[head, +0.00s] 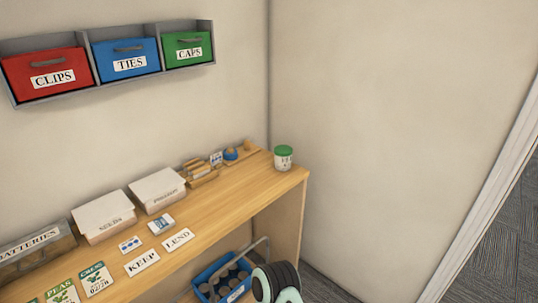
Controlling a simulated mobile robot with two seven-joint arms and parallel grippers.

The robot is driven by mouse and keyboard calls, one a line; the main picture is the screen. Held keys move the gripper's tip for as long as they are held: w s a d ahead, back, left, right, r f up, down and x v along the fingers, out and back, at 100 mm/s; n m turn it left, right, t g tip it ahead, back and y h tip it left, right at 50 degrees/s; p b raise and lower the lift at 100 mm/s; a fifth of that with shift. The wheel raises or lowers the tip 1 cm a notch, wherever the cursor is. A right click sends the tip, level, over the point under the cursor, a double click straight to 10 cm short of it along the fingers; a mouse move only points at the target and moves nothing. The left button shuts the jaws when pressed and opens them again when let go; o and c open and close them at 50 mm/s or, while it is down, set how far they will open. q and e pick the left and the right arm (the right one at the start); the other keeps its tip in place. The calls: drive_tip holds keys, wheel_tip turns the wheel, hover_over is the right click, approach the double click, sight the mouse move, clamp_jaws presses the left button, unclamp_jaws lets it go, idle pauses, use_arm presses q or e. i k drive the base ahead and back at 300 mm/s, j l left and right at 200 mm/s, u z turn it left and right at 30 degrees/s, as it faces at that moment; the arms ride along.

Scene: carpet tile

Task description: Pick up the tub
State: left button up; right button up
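The tub (283,159) is a small white container with a green lid and dark lettering on its front. It stands upright at the far right end of the wooden shelf top (232,199), near the wall corner. Nothing covers it from this side.
Left of the tub are a blue round item (230,154), a wooden rack (200,174) and two white boxes (157,190). Cards lie along the front edge. A blue handled carrier (222,281) sits below. Wall bins (124,60) hang above.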

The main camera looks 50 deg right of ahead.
sight(282, 153)
drive_tip(key=l+u, duration=0.2)
drive_tip(key=l, duration=0.3)
drive_tip(key=k+l+u, duration=0.25)
drive_tip(key=l, duration=0.6)
drive_tip(key=k+l+u, duration=0.1)
drive_tip(key=l, duration=0.25)
drive_tip(key=k+l, duration=0.1)
drive_tip(key=l, duration=0.25)
